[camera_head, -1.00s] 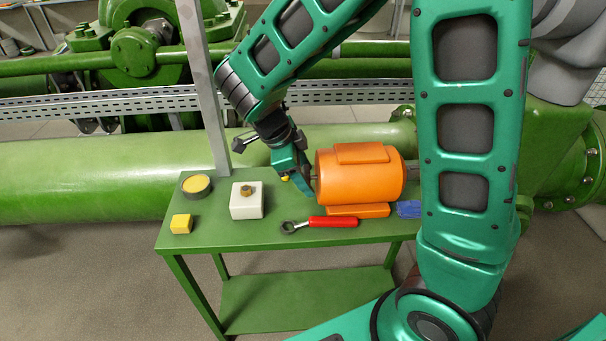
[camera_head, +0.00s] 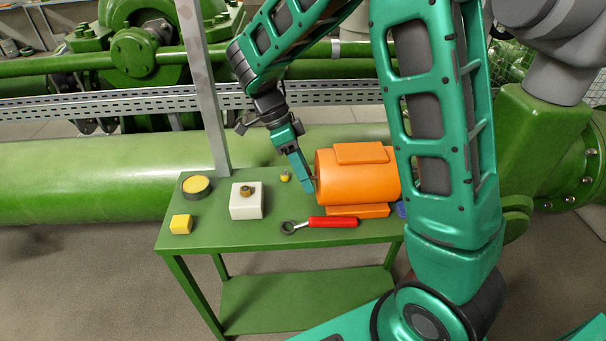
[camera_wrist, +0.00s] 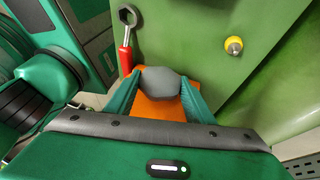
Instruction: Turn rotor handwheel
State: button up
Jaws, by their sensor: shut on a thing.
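The orange motor-like body (camera_head: 355,178) lies on its side on the green table, with its left end toward my gripper. My gripper (camera_head: 309,182) is at that left end, its fingers slanting down to the right. In the wrist view my gripper (camera_wrist: 161,90) has its two teal fingers shut on a grey rounded handwheel (camera_wrist: 160,80), one on each side. The orange body (camera_wrist: 152,112) shows behind it. In the head view the handwheel is mostly hidden by the fingers.
On the green table (camera_head: 270,235) are a red-handled wrench (camera_head: 333,222) in front of the motor, a white block with a brass nut (camera_head: 246,208), a yellow cube (camera_head: 181,224), a round yellow-topped tin (camera_head: 196,186) and a small yellow-topped piece (camera_head: 285,177). A grey post (camera_head: 206,95) stands behind.

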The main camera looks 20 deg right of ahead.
jog(key=g, duration=0.3)
jog(key=w+n+g+y, duration=0.1)
jog(key=g, duration=0.1)
jog(key=shift+d+f, duration=0.15)
jog(key=shift+f, duration=0.05)
jog(key=n+g, duration=0.1)
jog(key=g, duration=0.3)
jog(key=shift+f+y, duration=0.2)
jog(key=shift+y, duration=0.2)
jog(key=shift+g, duration=0.4)
jog(key=o, duration=1.1)
jog(key=shift+c, duration=0.2)
